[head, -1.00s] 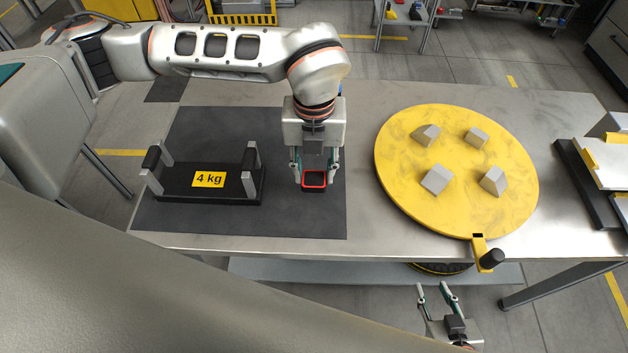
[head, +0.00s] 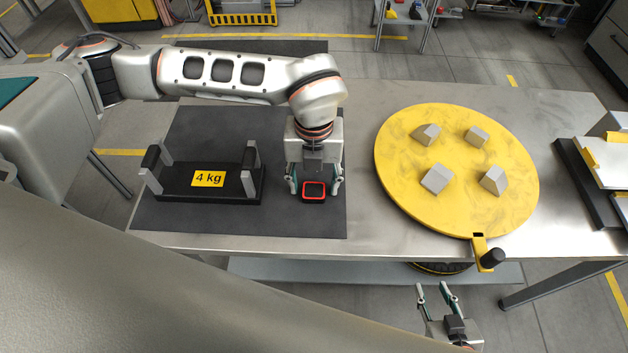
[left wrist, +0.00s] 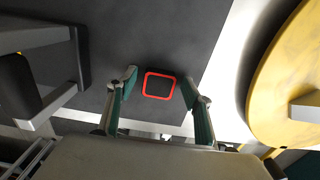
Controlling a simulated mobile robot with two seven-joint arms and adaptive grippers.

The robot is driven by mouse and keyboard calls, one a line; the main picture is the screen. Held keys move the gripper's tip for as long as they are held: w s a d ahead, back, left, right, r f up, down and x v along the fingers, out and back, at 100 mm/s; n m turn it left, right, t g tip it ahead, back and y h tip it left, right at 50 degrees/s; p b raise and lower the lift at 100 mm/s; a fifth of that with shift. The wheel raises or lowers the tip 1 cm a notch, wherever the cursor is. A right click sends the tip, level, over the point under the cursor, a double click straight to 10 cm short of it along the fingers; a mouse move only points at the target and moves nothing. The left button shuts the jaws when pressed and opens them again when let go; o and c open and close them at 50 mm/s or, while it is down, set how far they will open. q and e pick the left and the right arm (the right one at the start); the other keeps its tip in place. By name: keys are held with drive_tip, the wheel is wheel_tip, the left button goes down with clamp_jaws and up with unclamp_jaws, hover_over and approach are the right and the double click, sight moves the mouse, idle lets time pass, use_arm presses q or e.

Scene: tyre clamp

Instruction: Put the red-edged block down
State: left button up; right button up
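The red-edged block (head: 314,197) is small and dark, with a red rim on its upper face. It appears to rest on the dark mat (head: 230,222), to the right of the 4 kg weight. My left gripper (head: 314,186) is above it with one finger on each side. In the left wrist view the block (left wrist: 159,86) sits between the spread fingertips (left wrist: 158,80), with a gap on both sides. My right gripper (head: 433,287) is open and empty, low in the head view in front of the table.
A black 4 kg weight (head: 168,184) with two upright handles stands on the mat. A round yellow turntable (head: 455,155) with several grey blocks and a black-knobbed handle (head: 491,259) is to the right. Some bare mat lies in front of the block.

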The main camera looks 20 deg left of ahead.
sight(314, 187)
use_arm(q)
wheel_tip(314, 187, up, 12)
drive_tip(key=shift+r, duration=0.15)
idle(0.6)
idle(0.4)
